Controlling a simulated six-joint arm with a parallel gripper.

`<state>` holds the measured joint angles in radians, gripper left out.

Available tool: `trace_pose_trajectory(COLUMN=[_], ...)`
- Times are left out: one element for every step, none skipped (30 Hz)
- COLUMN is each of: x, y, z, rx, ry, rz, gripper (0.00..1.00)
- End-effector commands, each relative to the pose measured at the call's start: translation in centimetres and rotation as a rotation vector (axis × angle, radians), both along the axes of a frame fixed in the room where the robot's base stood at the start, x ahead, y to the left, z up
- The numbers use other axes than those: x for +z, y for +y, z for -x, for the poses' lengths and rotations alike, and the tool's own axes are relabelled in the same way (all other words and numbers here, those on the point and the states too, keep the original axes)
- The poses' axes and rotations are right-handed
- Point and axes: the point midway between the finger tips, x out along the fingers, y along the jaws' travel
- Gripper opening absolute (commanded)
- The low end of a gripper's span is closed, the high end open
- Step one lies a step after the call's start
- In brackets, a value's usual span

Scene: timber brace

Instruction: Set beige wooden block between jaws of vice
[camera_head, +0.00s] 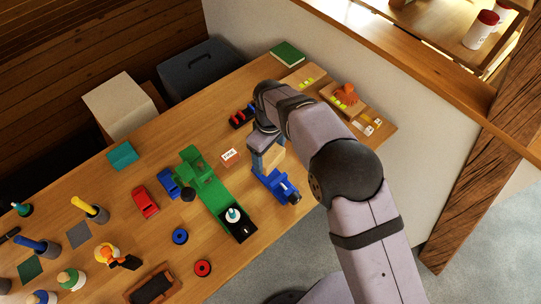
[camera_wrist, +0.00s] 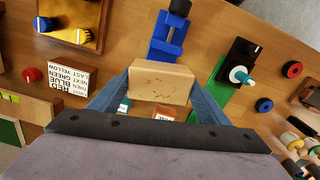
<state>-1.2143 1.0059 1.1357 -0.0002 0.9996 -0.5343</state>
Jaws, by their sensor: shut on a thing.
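The beige wooden block (camera_wrist: 162,83) is held crosswise between the two blue-grey fingers of my gripper (camera_wrist: 163,90) in the wrist view. In the head view, the block (camera_head: 274,156) shows beside a finger of my gripper (camera_head: 264,160). The blue vice (camera_wrist: 170,36) is just past the block in the wrist view, and the block covers its near end. In the head view, the vice (camera_head: 278,186) sits near the front edge of the table, just below the block. The gap between its jaws is not clear, and I cannot tell whether the block touches it.
A green machine (camera_head: 208,185) with a black end stands left of the vice. A brick-red box (camera_head: 230,157) lies behind it.

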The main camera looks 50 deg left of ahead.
Motion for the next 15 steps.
trace_pose_trajectory(x=[0.02, 0.02, 0.03, 0.03, 0.03, 0.03, 0.03, 0.03, 0.03, 0.03, 0.03, 0.03, 0.02, 0.00, -0.03], y=[0.03, 0.04, 0.04, 0.04, 0.04, 0.04, 0.04, 0.04, 0.03, 0.04, 0.03, 0.03, 0.03, 0.03, 0.03], z=[-0.01, -0.02, -0.01, -0.02, -0.02, -0.02, -0.02, -0.01, -0.01, -0.01, -0.01, -0.01, -0.01, -0.01, -0.01], rx=[-0.042, -0.067, -0.095, -0.115, -0.130, -0.147, -0.156, -0.165, -0.172, -0.176, -0.178, -0.180, -0.180, -0.180, -0.179], ry=[0.000, 0.000, 0.000, 0.000, 0.000, 0.000, 0.000, 0.000, 0.000, 0.000, 0.000, 0.000, 0.000, 0.000, 0.000], rz=[0.000, 0.000, 0.000, 0.000, 0.000, 0.000, 0.000, 0.000, 0.000, 0.000, 0.000, 0.000, 0.000, 0.000, 0.000], gripper=[0.45, 0.45, 0.45, 0.45, 0.45, 0.45, 0.45, 0.45, 0.45, 0.45, 0.45, 0.45, 0.45, 0.45, 0.45])
